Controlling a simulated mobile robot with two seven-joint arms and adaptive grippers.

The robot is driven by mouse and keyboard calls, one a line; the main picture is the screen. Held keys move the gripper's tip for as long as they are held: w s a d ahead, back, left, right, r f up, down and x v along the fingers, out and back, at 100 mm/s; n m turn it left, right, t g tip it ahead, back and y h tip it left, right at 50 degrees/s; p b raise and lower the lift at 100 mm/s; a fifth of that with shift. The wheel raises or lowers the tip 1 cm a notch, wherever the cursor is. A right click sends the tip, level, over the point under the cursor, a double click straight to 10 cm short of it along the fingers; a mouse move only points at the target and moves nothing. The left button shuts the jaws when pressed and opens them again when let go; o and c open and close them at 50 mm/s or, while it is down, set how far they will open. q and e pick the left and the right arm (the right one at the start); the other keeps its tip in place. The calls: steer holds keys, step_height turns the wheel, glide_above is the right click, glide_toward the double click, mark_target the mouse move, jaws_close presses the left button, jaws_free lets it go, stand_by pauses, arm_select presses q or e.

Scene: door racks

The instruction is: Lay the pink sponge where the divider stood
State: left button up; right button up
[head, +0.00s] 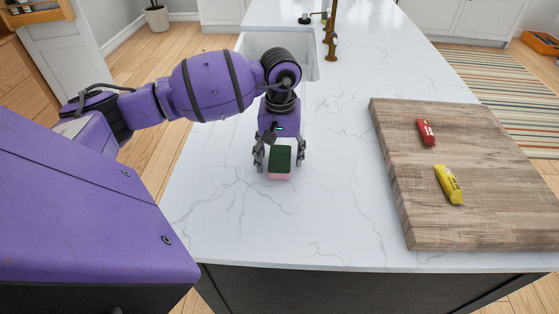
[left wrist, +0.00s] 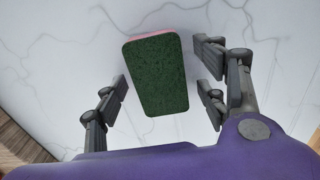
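The pink sponge (head: 280,176) lies on the white marble counter in the head view, with its dark green scouring side up and a pink edge facing me. My left gripper (head: 279,161) points down over it, with one finger on each side. In the left wrist view the sponge (left wrist: 157,73) sits between the spread fingers of the left gripper (left wrist: 165,92), with gaps on both sides. The left gripper is open and does not appear to touch it. My right gripper is not in view. No divider can be made out.
A wooden board (head: 400,215) stands at the right of the counter (head: 330,220), with a red item (head: 426,132) and a yellow tube (head: 449,185) on it. A sink (head: 300,62) and brass faucet (head: 331,38) are behind. The counter between sponge and board is clear.

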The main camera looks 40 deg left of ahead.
arm_select(q)
steer(key=c, duration=0.8)
steer(key=shift+r, duration=0.15)
steer(key=shift+r, duration=0.25)
step_height(320, 180, up, 2)
steer(key=shift+w+r, duration=0.1)
steer(key=s+r, duration=0.1)
steer(key=s+d+r, duration=0.1)
steer(key=r, duration=0.1)
steer(key=s+d+r, duration=0.1)
steer(key=r, duration=0.1)
steer(key=shift+s+b, duration=0.3)
steer(key=shift+s, duration=0.1)
steer(key=s+d+r, duration=0.1)
steer(key=s, duration=0.2)
steer(key=s+d+r, duration=0.2)
steer(key=s+d+r+b, duration=0.1)
steer(key=s+r, duration=0.1)
steer(key=s, duration=0.1)
steer(key=shift+s+d, duration=0.3)
steer(key=shift+s, duration=0.05)
